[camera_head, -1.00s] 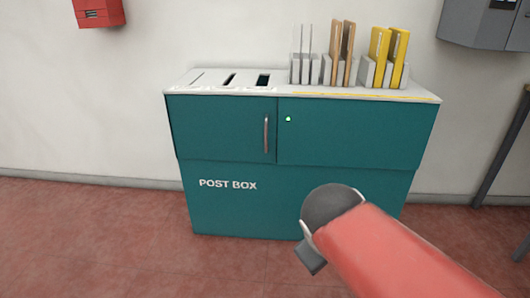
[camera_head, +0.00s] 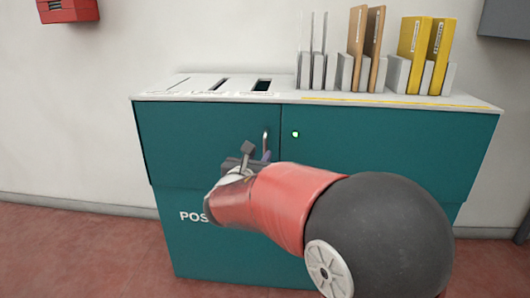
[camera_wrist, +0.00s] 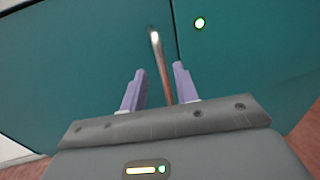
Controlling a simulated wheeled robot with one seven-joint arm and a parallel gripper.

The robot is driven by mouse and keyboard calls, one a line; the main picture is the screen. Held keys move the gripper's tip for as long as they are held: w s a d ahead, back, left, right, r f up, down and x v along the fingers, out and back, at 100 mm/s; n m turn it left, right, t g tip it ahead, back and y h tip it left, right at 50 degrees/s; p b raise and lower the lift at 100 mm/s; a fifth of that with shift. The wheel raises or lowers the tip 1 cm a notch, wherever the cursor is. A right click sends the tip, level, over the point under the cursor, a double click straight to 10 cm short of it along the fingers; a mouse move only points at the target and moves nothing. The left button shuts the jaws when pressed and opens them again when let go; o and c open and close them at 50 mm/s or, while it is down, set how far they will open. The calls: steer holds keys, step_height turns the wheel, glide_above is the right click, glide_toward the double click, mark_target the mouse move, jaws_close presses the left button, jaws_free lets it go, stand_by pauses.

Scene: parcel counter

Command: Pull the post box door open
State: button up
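The post box (camera_head: 220,245) is a teal cabinet with a white top against the wall. Its left door (camera_head: 190,135) is closed and carries a vertical metal handle (camera_head: 265,142) near its right edge. My gripper (camera_head: 257,155) is in front of the handle, and my arm hides the handle's lower part in the head view. In the wrist view my gripper (camera_wrist: 157,85) is open, with one lilac finger on each side of the handle (camera_wrist: 160,65). The handle runs between the fingers, nearer the right one. I cannot tell whether either finger touches it.
A green light (camera_head: 295,134) sits on the right teal panel (camera_head: 400,140). Envelopes and folders (camera_head: 366,45) stand in racks on the top, beside several slots. A red wall box (camera_head: 68,10) and a grey wall cabinet (camera_head: 505,18) are higher up. Red floor lies in front.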

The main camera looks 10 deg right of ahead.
mark_target(264, 149)
steer(key=shift+x, duration=2.8)
steer(key=shift+s, duration=0.1)
jaws_close()
